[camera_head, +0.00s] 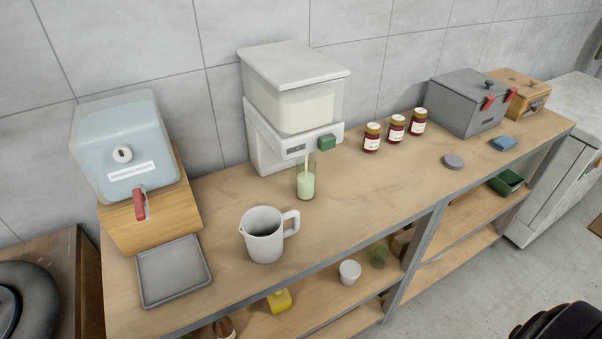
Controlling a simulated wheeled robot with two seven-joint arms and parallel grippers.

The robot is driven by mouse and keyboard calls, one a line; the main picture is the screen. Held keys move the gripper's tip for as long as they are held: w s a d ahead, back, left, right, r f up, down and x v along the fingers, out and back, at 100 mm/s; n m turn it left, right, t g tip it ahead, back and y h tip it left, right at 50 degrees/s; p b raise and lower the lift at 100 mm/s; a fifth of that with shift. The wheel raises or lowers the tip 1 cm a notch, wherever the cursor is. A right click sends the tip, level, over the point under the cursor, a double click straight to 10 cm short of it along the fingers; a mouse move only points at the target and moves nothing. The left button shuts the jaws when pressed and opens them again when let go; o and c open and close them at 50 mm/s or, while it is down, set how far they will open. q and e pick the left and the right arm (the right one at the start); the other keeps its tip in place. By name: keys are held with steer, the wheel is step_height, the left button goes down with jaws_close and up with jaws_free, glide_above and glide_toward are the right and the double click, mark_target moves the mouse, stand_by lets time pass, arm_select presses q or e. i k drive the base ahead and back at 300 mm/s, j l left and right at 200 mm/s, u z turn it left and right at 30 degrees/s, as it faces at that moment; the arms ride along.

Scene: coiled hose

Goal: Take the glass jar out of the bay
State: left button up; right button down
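A clear glass jar (306,184) stands upright on the counter, under the spout of a white dispenser (268,150). A pale green stream runs from the spout into the jar, which holds pale green liquid up to a little below its rim. The dispenser has a clear tank of pale liquid, a small display and a green button (327,142) at its front right.
A white pitcher (264,236) stands just in front of the jar, to its left. A grey tray (174,271) and blue machine (122,150) are at left. Several labelled jars (372,138) and a grey box (466,104) stand right. The counter (365,195) right of the glass jar is clear.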

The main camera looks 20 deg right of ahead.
mark_target(306, 178)
steer(key=k+l+u, duration=0.4)
steer(key=l, duration=0.15)
steer(key=k+l+u, duration=0.25)
steer(key=l+u, duration=0.15)
steer(key=k+l+u, duration=0.4)
